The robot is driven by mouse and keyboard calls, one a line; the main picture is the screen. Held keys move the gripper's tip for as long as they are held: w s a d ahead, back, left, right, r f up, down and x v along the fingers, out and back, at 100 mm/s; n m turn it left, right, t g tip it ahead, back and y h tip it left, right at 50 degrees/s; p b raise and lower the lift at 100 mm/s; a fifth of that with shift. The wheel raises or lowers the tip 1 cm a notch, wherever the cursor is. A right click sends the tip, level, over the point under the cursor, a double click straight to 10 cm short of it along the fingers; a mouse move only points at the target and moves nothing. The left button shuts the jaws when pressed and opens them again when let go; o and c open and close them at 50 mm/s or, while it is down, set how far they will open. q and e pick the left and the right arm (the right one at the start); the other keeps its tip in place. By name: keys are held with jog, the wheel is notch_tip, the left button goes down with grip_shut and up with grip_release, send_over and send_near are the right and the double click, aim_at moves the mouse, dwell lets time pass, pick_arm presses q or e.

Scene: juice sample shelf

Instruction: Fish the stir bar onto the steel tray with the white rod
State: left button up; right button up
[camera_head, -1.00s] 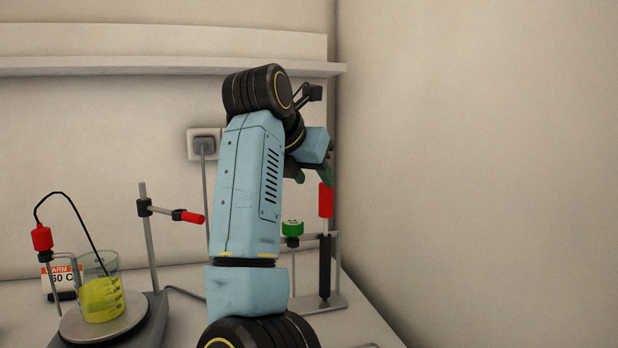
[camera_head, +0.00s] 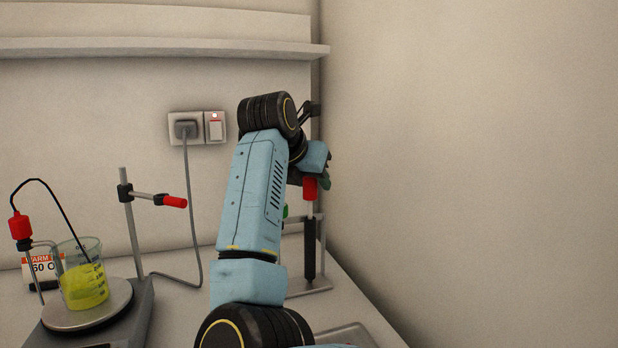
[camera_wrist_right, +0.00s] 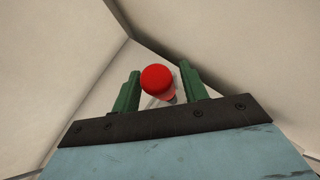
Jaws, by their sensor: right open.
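The white rod (camera_head: 309,209) stands upright at the rack, with a red grip (camera_head: 310,189) on top and a black section below. My right gripper (camera_head: 313,180) is at the red grip, partly hidden by my arm. In the right wrist view the red grip's round end (camera_wrist_right: 156,78) lies between the two open green fingers (camera_wrist_right: 160,68); contact cannot be told. A beaker of yellow liquid (camera_head: 84,286) stands on a round plate at left. No stir bar can be made out. Part of the steel tray (camera_head: 345,336) shows at the bottom edge. My left gripper is out of view.
The hotplate (camera_head: 88,317) has a stand with a red-tipped clamp (camera_head: 172,201) and a probe with a black cable in the beaker. A metal rack (camera_head: 322,285) holds the rod, near the right wall. A cable runs to the wall socket (camera_head: 186,128). A shelf (camera_head: 160,46) crosses above.

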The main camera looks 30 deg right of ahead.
grip_shut()
jog(key=shift+r+p, duration=0.6)
dwell(0.4)
dwell(0.4)
